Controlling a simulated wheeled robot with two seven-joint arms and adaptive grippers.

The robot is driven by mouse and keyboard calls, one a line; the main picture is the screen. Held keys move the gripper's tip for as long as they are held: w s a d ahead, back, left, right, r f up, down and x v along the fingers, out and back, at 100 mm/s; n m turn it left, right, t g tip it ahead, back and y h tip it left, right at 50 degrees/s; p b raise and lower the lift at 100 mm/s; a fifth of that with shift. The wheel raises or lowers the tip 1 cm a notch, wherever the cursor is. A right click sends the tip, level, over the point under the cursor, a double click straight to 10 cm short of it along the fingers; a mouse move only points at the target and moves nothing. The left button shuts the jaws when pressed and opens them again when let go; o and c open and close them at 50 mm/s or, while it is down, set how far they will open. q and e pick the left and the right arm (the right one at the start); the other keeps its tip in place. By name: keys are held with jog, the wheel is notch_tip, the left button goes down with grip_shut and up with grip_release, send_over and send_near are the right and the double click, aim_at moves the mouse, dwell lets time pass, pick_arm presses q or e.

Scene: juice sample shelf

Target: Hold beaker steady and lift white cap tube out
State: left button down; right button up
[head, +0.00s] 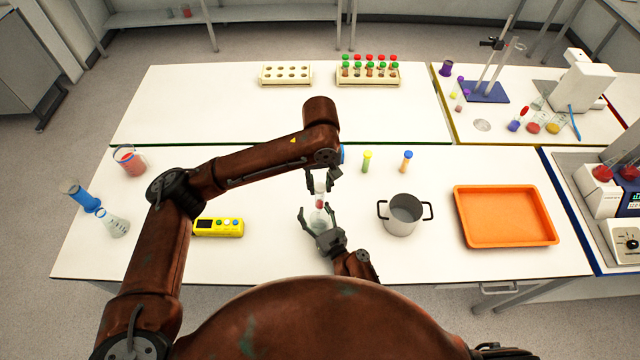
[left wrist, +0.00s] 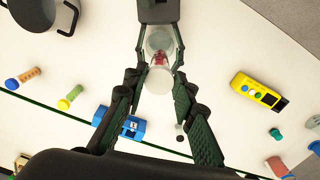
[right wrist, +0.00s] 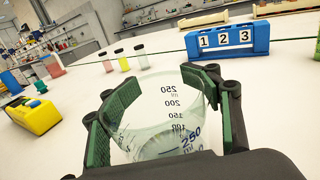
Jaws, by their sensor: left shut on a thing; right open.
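The clear beaker (right wrist: 160,120) stands between the fingers of my right gripper (right wrist: 155,95); one finger is on each side, and any contact is unclear. In the head view the right gripper (head: 322,222) reaches around the beaker from the front. My left gripper (head: 319,182) is above the beaker, shut on the white cap tube (head: 320,203). In the left wrist view the translucent white cap (left wrist: 158,78) sits between the left fingers (left wrist: 158,62), with red content (left wrist: 159,58) beyond it. The right wrist view shows no tube inside the beaker.
A pot (head: 403,214) stands close to the right of the beaker, with an orange tray (head: 504,216) beyond. A yellow device (head: 218,227) lies left. My left arm crosses the table's middle.

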aim_at(324, 230)
jog(key=shift+o, duration=0.9)
jog(key=v, duration=1.2)
